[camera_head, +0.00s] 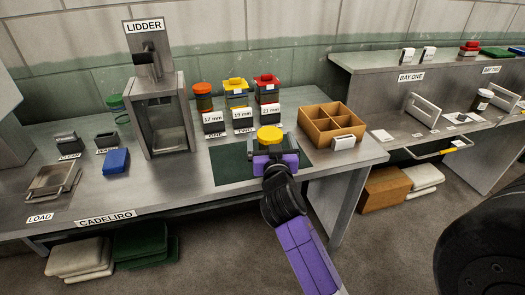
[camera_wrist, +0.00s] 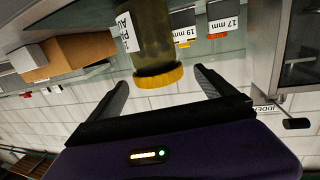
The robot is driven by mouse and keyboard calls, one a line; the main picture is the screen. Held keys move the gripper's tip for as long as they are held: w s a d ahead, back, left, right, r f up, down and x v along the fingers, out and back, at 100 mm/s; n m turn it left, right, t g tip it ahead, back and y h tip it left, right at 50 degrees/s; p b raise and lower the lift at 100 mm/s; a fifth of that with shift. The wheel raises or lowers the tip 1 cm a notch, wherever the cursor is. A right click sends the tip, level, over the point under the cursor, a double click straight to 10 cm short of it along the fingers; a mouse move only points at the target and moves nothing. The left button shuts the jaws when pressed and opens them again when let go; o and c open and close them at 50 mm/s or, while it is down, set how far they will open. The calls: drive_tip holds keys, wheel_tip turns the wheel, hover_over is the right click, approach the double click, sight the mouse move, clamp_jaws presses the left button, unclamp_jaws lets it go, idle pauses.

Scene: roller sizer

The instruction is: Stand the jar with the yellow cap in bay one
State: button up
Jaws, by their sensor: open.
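The jar with the yellow cap (camera_head: 270,134) stands on the dark green mat (camera_head: 228,165) on the metal table, mostly hidden behind my gripper in the head view. In the wrist view the jar (camera_wrist: 150,35) is olive-green glass with a white printed label and a ribbed yellow cap (camera_wrist: 158,77). My purple gripper (camera_head: 275,162) is open. In the wrist view its two dark fingers lie on either side of the cap, with gaps on both sides. Bay one is marked by the BAY ONE sign (camera_head: 411,77) on the right-hand bench.
A divided cardboard box (camera_head: 312,133) stands right of the jar. Bins marked 17 mm, 19 mm and 21 mm (camera_head: 268,112) stand behind it. The lidder (camera_head: 158,105) is to the left. A metal handle (camera_head: 424,110) and small white items occupy the right-hand bench.

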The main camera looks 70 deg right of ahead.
sight(269, 128)
drive_tip(key=p+x, duration=0.1)
drive_tip(key=x, duration=0.5)
drive_tip(key=shift+d+f+p, duration=0.1)
drive_tip(key=shift+d+p, duration=0.15)
drive_tip(key=shift+p, duration=0.15)
drive_tip(key=c, duration=2)
drive_tip(key=shift+c, duration=0.2)
